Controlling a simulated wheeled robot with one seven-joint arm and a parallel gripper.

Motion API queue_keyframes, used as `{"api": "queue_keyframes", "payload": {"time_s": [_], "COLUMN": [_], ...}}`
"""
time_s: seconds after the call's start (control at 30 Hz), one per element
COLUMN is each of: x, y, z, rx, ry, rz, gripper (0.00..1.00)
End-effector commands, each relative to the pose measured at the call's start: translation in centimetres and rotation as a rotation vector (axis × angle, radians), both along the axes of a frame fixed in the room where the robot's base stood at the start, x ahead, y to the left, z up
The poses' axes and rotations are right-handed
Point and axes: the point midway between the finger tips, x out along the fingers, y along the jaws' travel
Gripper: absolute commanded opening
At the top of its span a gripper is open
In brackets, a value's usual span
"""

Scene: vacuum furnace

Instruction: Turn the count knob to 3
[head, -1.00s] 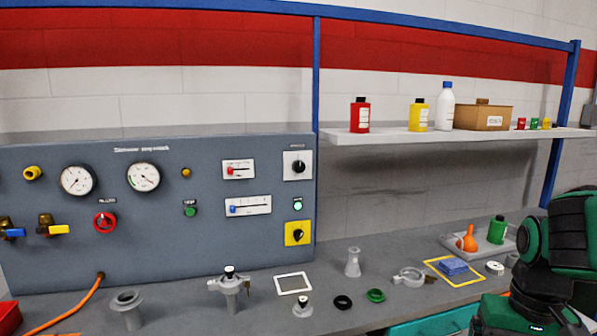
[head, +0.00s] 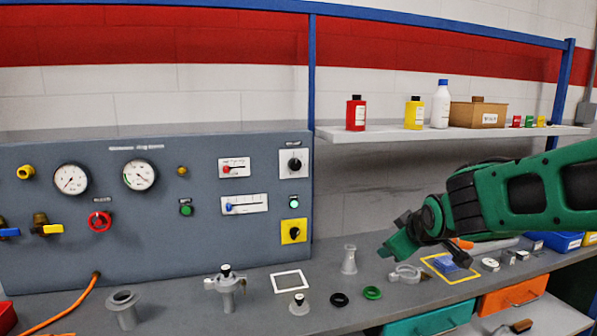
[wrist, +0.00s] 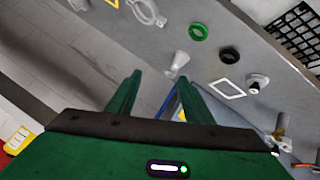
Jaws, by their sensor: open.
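On the grey panel (head: 150,240), a black knob (head: 294,163) on a white plate sits at the upper right under a small label. A second black knob (head: 294,232) on a yellow plate sits below it. The labels are too small to read, so I cannot tell for sure which is the count knob or its setting. My gripper (head: 392,246) is over the bench, right of the panel and well apart from both knobs. In the wrist view my gripper (wrist: 160,80) has its two green fingers spread with nothing between them; neither knob shows clearly there.
A grey conical fitting (head: 349,260), a black ring (head: 339,300), a green ring (head: 372,293) and a clamp (head: 405,274) lie on the bench. A valve fitting (head: 225,285) and a white frame (head: 290,281) stand before the panel. A shelf (head: 380,134) with bottles hangs above.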

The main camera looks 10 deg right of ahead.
Motion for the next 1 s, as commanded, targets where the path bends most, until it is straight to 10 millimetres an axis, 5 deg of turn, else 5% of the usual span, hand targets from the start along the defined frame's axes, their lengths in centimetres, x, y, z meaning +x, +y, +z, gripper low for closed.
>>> {"api": "queue_keyframes", "payload": {"time_s": [0.2, 0.4, 0.73, 1.0], "x": [8.2, 11.3, 12.8, 16.9], "y": [8.6, 15.1, 17.7, 18.4], "z": [6.6, 11.8, 14.0, 13.9], "rx": [-0.203, -0.326, -0.373, -0.371], "ry": [-0.331, -0.58, -0.687, -0.685], "rz": [0.29, 0.433, 0.473, 0.472], "gripper": [0.47, 0.47, 0.47, 0.47]}}
